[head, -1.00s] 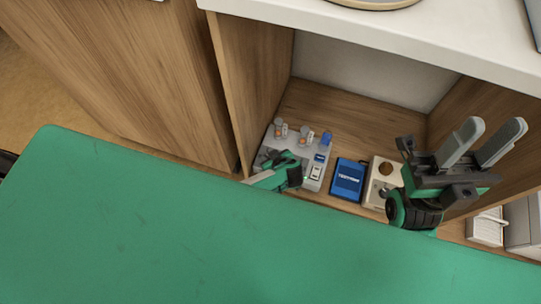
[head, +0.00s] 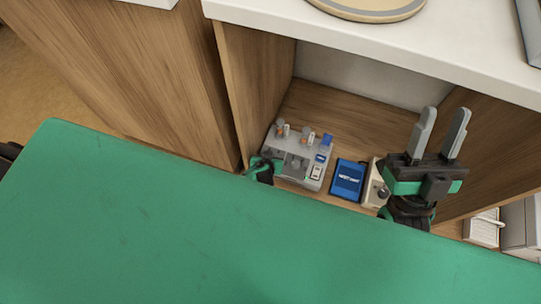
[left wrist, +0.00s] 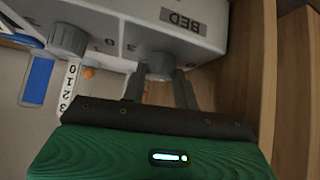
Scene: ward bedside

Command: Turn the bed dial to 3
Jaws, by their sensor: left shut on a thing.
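The grey control panel (head: 311,170) sits in the open wooden compartment, with several knobs and small orange marks. In the left wrist view, the bed dial (left wrist: 160,66) is a grey knob by the BED label (left wrist: 184,22). My left gripper (left wrist: 160,84) has one finger on each side of it and is shut on it. The fingers hide part of the dial and its scale, so its setting cannot be read. In the head view, my left gripper (head: 262,168) is at the panel's left end, its fingers unclear. My right gripper (head: 444,122) is open, empty and pointing up.
A second knob (left wrist: 68,38) with a number strip is beside the bed dial. A blue box (head: 348,180) and a beige device (head: 373,190) stand right of the panel. Wooden side walls and a white top (head: 400,45) bound the compartment. A green surface (head: 200,230) fills the foreground.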

